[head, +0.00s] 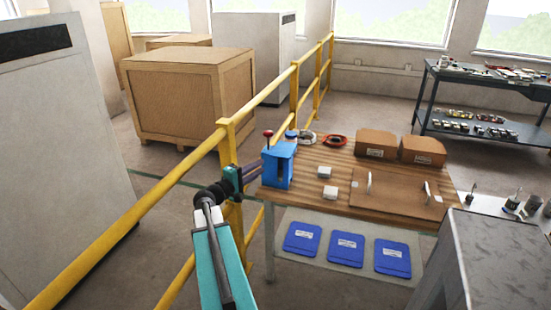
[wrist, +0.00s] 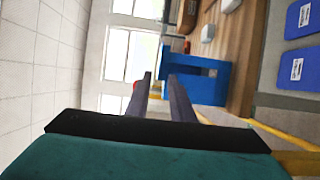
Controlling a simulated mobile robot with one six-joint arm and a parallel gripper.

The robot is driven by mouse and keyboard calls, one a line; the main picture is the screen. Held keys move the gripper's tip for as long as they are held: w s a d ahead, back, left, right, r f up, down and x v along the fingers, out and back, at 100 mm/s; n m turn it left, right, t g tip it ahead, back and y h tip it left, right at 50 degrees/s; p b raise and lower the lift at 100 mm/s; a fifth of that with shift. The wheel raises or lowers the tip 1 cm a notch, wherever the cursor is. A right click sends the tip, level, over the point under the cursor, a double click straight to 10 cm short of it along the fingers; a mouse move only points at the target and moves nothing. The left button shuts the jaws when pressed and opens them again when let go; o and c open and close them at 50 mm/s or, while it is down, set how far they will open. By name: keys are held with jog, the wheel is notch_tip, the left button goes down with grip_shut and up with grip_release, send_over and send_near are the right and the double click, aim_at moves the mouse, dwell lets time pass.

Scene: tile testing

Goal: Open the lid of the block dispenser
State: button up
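The blue block dispenser (head: 278,168) stands upright at the left end of the wooden table (head: 300,202). A red knob (head: 268,132) on a thin stem rises at its top left. The lid's edges are too small to make out, so I cannot tell its state. My gripper (head: 260,168) is beside the dispenser's left side, below the knob. In the wrist view, my gripper (wrist: 160,76) has two dark fingers with a gap between them and nothing in it. The dispenser (wrist: 208,82) shows just beyond the right finger. A bit of red shows at the left finger, mostly hidden.
A yellow railing (head: 225,150) runs close by my arm. Two white blocks (head: 324,172), a wooden board (head: 395,188) with white handles, two brown boxes (head: 376,143) and a red coil (head: 335,140) are on the table. Blue panels (head: 346,246) lie below. A grey cabinet (head: 495,255) stands at right.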

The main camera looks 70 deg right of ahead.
jog(key=p, duration=0.2)
send_near(284, 149)
jog(key=shift+s+d+f, duration=0.1)
jog(key=shift+s+d, duration=0.9)
jog(key=shift+d, duration=0.1)
grip_shut()
dwell(0.7)
jog(key=shift+w+a, duration=0.15)
